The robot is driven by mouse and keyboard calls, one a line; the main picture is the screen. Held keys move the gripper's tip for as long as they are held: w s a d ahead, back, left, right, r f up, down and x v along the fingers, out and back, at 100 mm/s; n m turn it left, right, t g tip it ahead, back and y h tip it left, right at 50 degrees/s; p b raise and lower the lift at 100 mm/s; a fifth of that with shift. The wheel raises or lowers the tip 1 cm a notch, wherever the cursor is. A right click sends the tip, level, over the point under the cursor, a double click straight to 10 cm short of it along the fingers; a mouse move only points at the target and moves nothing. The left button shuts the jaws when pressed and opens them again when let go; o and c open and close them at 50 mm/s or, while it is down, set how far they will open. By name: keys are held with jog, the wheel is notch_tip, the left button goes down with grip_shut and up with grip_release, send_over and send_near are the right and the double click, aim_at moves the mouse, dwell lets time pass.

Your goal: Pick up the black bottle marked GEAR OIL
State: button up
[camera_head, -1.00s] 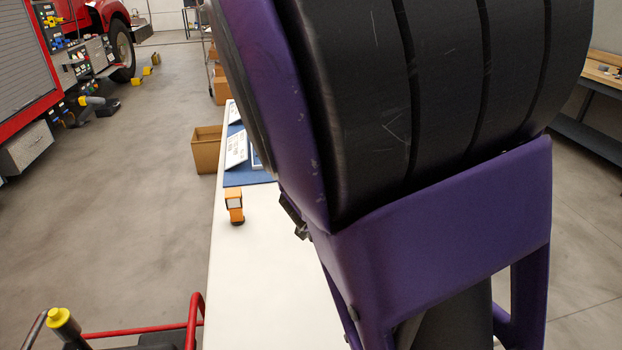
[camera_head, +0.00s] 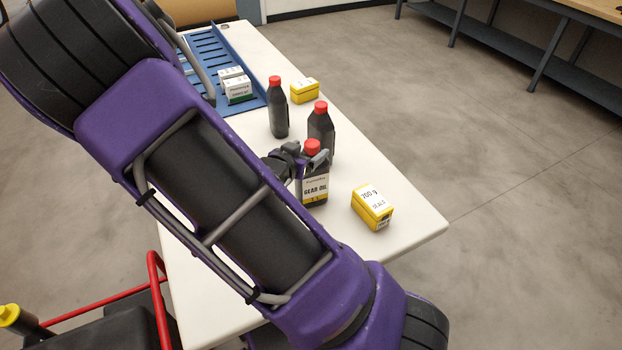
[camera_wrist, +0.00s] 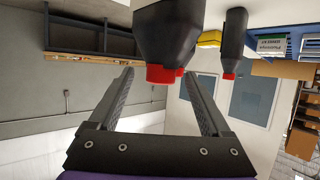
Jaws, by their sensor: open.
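The black GEAR OIL bottle (camera_head: 315,188) stands upright near the front of the white table, with a red cap and a pale label. My gripper (camera_head: 304,157) is at its upper part, on the left side, and partly hides it. In the wrist view, which is upside down, my gripper (camera_wrist: 159,74) is open and empty. A black bottle (camera_wrist: 167,28) with a red cap shows ahead between the fingers, and a second red cap overlaps behind it. I cannot tell whether a finger touches the bottle.
A black bottle (camera_head: 321,130) stands close behind the GEAR OIL bottle, and another (camera_head: 278,112) stands farther back. A yellow box (camera_head: 372,207) sits to the right, another yellow box (camera_head: 304,92) at the back. A blue tray (camera_head: 207,55) holds small boxes. The table's front right corner is clear.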

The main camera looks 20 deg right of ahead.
jog(key=shift+b+x, duration=0.4)
jog(key=shift+x, duration=2.75)
jog(key=shift+c, duration=0.4)
jog(key=shift+a, duration=0.1)
grip_shut()
jog(key=shift+r, duration=0.1)
